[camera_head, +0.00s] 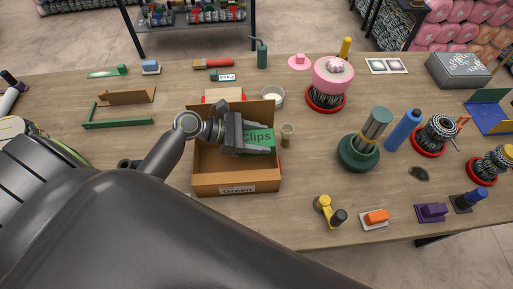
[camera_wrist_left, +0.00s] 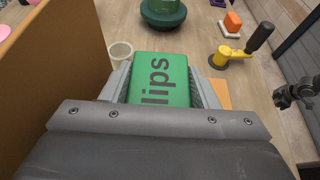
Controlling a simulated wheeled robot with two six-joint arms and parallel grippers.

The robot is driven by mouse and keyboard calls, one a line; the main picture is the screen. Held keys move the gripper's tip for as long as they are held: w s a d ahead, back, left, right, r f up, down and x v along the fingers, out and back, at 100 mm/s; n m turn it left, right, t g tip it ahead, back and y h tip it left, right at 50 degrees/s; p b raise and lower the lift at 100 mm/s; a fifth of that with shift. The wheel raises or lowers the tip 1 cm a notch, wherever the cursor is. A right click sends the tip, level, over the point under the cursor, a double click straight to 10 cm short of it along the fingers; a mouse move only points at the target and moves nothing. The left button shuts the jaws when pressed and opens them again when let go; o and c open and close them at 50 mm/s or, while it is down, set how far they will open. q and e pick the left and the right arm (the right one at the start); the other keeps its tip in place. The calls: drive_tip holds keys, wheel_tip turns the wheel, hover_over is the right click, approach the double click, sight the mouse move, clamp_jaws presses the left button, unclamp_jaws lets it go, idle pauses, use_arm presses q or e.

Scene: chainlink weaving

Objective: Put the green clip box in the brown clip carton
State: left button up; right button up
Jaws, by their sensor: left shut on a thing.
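The green clip box (camera_head: 260,136), with dark "Clips" lettering, is held in my left gripper (camera_head: 256,143), which is shut on it. In the left wrist view the green box (camera_wrist_left: 160,72) sits between the two grey fingers. The brown clip carton (camera_head: 207,184) stands open on the table with a "Green" label on its front. The gripper and box are over the carton's right part, near its back and right walls. I cannot tell how far down the box is. The fingers and box hide part of the carton's inside. My right gripper is not in view.
A small tan cup (camera_head: 287,133) stands just right of the carton, and a white bowl (camera_head: 271,96) behind it. A green round base with cylinders (camera_head: 359,153) is further right. A yellow tool (camera_head: 329,211) lies front right. Table left of the carton holds green and brown pieces.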

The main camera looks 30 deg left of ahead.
use_arm(q)
wheel_tip(320, 180, down, 5)
wheel_tip(320, 180, down, 3)
drive_tip(key=shift+f, duration=0.25)
drive_tip(key=shift+f, duration=0.1)
idle(0.3)
drive_tip(key=o, duration=1.1)
